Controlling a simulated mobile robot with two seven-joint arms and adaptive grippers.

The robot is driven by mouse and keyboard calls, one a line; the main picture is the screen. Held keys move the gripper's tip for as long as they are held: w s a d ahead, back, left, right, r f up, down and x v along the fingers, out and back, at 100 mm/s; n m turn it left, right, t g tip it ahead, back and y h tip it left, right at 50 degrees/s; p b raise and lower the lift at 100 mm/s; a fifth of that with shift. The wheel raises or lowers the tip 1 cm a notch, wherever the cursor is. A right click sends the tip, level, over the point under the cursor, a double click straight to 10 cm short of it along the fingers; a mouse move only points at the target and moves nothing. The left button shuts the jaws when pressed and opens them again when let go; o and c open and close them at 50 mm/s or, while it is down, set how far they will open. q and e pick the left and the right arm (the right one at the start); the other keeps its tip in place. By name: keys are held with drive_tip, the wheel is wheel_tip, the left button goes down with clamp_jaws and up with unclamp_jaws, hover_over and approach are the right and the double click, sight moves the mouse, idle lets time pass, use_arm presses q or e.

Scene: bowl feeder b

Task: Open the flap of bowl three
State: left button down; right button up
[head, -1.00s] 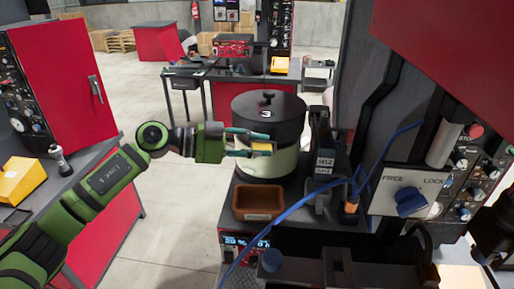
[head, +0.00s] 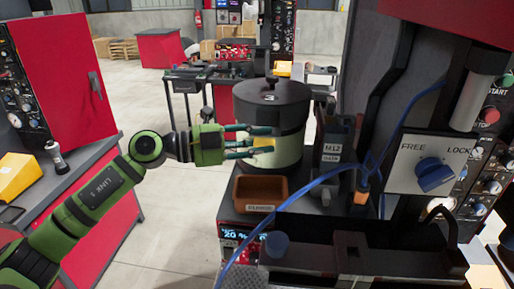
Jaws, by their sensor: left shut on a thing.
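Bowl three (head: 285,113) is a drum with a dark upper part marked "3", a knob on its lid and a pale lower part. It stands upright on the machine's dark top. My left gripper (head: 272,143) comes in from the left at the bowl's front. It is shut on a small yellow flap (head: 263,145) there. The fingers cover part of the flap, and I cannot tell how far it is open. My right gripper is not in view.
A brown bin (head: 238,197) sits in front of the bowl. A dark block labelled M12 (head: 330,140) stands close on the bowl's right. A blue cable (head: 330,177) crosses the front. A FREE/LOCK knob (head: 434,175) is on the right panel. Floor is clear behind my left arm.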

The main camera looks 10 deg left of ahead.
use_arm(q)
drive_tip(key=shift+s+d+f+m+b, duration=0.25)
drive_tip(key=shift+f+m+b, duration=0.1)
drive_tip(key=shift+f, duration=0.2)
drive_tip(key=c, duration=1)
unclamp_jaws()
drive_tip(key=shift+r, duration=0.1)
drive_tip(key=shift+o, duration=0.2)
drive_tip(key=shift+d+r, duration=0.1)
drive_tip(key=shift+r, duration=0.1)
drive_tip(key=v, duration=1.2)
